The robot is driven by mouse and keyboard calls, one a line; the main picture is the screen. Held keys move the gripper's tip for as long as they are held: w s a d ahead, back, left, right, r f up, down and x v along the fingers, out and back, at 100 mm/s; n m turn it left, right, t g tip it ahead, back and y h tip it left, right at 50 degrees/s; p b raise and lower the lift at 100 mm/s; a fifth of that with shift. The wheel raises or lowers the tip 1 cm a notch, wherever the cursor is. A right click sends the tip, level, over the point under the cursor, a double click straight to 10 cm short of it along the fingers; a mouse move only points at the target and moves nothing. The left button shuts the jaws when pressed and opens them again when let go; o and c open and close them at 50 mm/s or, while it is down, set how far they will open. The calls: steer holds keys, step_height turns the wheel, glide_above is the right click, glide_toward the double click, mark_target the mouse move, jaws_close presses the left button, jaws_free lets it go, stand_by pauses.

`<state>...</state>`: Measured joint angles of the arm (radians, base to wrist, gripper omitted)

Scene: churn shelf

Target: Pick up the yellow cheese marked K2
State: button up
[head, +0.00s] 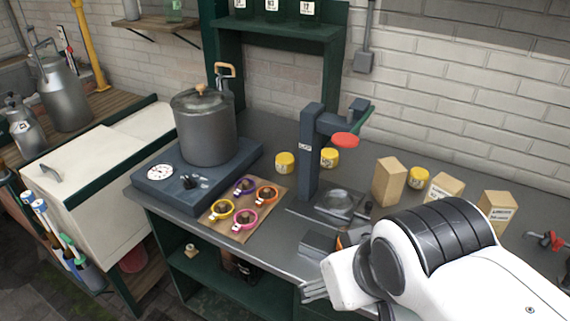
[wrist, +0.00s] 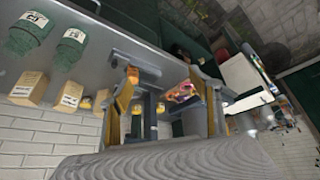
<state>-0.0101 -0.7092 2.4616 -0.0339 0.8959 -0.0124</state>
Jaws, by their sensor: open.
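Three small round yellow pieces stand on the grey counter in the head view. One yellow piece (head: 285,162) is left of the press post, another yellow piece (head: 329,157) is just right of it, and a third yellow piece (head: 418,177) is among tan boxes at right. Their marks are too small to read, so I cannot tell which is K2.
A dark press (head: 309,150) with a red-ended arm stands mid-counter. A large pot (head: 205,128) sits on a scale base at left. A wooden board (head: 222,236) holds several coloured rings. Tan boxes (head: 389,181) stand at right. Green jars (wrist: 68,48) show in the wrist view.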

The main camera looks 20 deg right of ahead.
mark_target(279, 163)
steer(key=w+r+n+t+h, duration=0.1)
steer(key=w+r+n+h, duration=0.3)
steer(key=w, duration=1.4)
steer(key=w+r+n+t+h, duration=0.1)
steer(key=w+r+n, duration=0.4)
steer(key=w, duration=1.3)
steer(key=w+d+f+n+t+h, duration=0.1)
steer(key=w+f+n, duration=0.4)
steer(key=f, duration=0.4)
steer(key=w+d+f+n+t+h, duration=0.1)
steer(key=w+f+n, duration=0.5)
steer(key=f, duration=0.3)
steer(key=w+d+f+n+t+h, duration=0.1)
steer(key=w+f+n, duration=0.5)
steer(key=f, duration=0.3)
steer(key=shift+w+f+n, duration=0.15)
steer(key=shift+w+n, duration=0.1)
steer(key=shift+n, duration=0.65)
steer(key=shift+x, duration=1.35)
steer(key=shift+d, duration=0.1)
